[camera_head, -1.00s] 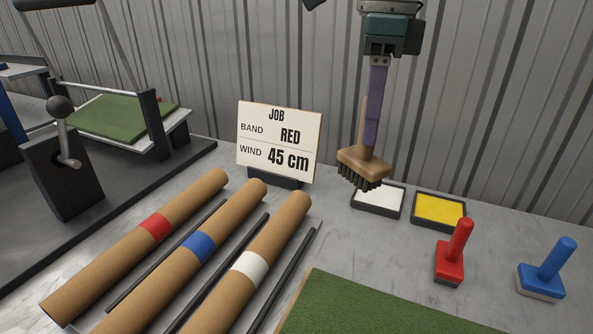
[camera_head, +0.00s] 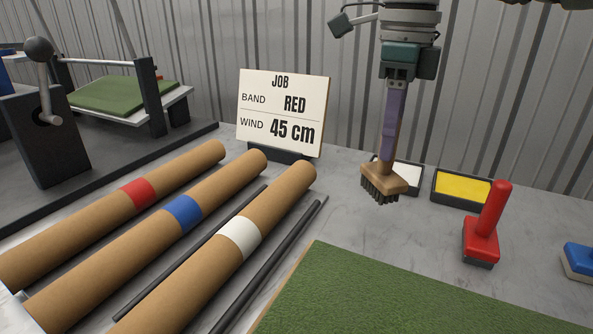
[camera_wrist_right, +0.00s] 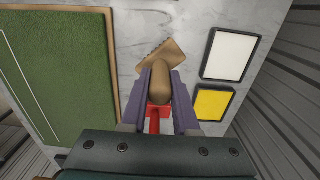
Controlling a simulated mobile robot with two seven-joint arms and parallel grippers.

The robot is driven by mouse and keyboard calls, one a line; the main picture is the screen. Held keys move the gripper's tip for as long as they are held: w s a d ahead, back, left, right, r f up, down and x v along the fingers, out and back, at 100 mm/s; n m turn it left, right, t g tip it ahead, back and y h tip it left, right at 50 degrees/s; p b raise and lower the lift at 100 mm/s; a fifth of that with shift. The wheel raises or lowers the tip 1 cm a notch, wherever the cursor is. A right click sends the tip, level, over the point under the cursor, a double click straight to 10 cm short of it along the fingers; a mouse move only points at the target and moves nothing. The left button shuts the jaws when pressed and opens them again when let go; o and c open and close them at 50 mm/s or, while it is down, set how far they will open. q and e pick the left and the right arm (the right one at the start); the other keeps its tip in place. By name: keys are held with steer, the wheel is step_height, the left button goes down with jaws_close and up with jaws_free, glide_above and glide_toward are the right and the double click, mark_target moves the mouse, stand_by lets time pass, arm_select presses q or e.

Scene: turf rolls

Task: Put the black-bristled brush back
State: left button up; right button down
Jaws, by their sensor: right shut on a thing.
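The black-bristled brush (camera_head: 384,181) has a wooden block and handle, with its bristles pointing down. My right gripper (camera_head: 389,150) is shut on its handle and holds it upright in front of the white pad. In the right wrist view the brush (camera_wrist_right: 165,65) lies between the two purple fingers of my right gripper (camera_wrist_right: 160,90). I cannot tell for sure whether the bristles touch the table. My left gripper is not in view.
A white pad (camera_head: 408,178) and a yellow pad (camera_head: 462,189) sit behind. A red stamp (camera_head: 486,228) and a blue stamp (camera_head: 580,260) stand at right. Green turf (camera_head: 420,295) lies in front. Banded rolls (camera_head: 205,215) lie left, before a job sign (camera_head: 283,112).

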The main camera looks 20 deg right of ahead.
mark_target(385, 172)
steer(key=shift+f+b, duration=2)
steer(key=shift+f, duration=0.65)
steer(key=c, duration=0.7)
jaws_free()
steer(key=shift+o, duration=0.2)
steer(key=shift+r, duration=0.1)
steer(key=shift+r+p, duration=0.25)
steer(key=shift+p, duration=0.1)
step_height(385, 172, up, 12)
steer(key=shift+f+p, duration=0.1)
steer(key=shift+p, duration=0.5)
